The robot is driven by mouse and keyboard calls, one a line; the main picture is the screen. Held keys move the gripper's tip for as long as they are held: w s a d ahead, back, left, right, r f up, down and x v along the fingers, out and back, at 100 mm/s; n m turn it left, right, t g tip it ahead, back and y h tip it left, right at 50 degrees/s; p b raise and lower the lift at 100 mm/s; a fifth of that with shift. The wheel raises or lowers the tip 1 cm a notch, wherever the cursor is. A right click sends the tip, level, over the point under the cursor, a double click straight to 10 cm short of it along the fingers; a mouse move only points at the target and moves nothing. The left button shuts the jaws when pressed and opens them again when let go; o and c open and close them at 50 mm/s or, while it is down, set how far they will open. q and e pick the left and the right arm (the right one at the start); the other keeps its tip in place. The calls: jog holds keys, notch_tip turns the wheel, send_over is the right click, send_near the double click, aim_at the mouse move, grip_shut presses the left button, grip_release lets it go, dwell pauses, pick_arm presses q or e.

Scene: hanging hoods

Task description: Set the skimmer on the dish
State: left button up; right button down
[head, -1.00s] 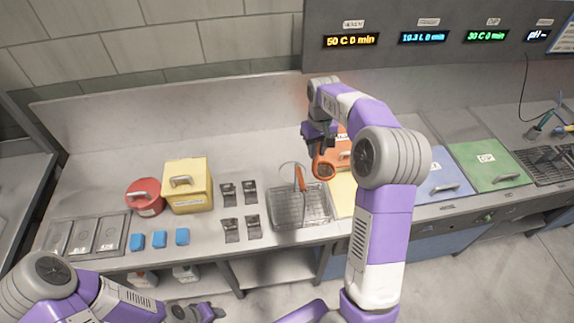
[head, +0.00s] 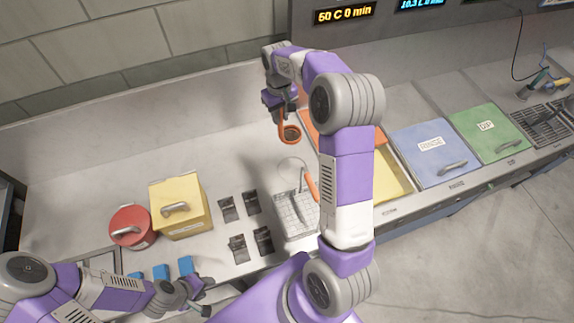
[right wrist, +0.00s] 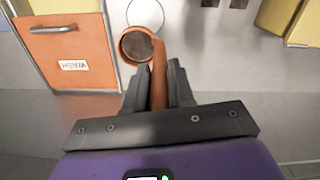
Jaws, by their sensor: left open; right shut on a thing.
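The skimmer (head: 292,133), an orange handle with a round brown-grey head, is in my right gripper (head: 282,108). In the right wrist view the fingers (right wrist: 160,88) are shut on its handle and the skimmer's head (right wrist: 137,46) points away from the gripper. A thin round outline, perhaps the rim of a clear dish (head: 279,166), lies just in front of the skimmer in the head view. My left gripper (head: 208,297) is open and empty at the lower left.
A wire basket (head: 290,215) with an orange handle (head: 311,185) is in front of the ring. A yellow box (head: 180,205), a red pot (head: 130,226) and several dark holders (head: 227,208) stand left. The orange wash lid (right wrist: 75,50) is beside the skimmer. The back counter is clear.

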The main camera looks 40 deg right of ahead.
aim_at(283, 136)
jog(key=f+b, duration=0.1)
jog(key=f, duration=0.2)
jog(key=f+b, duration=0.1)
jog(key=f, duration=0.2)
jog(key=s+f+b, duration=0.1)
jog(key=f+b, duration=0.1)
jog(key=f, duration=0.1)
jog(key=shift+f, duration=0.15)
pick_arm(q)
jog(key=f, duration=0.1)
jog(key=s+f+p, duration=0.1)
jog(key=f, duration=0.1)
jog(key=shift+f, duration=0.2)
pick_arm(e)
notch_tip(283, 136, down, 10)
pick_arm(q)
jog(key=shift+f, duration=0.1)
pick_arm(e)
jog(key=shift+s+f, duration=0.1)
jog(key=shift+f, duration=0.05)
jog(key=shift+f, duration=0.15)
jog(key=c, duration=1)
grip_release()
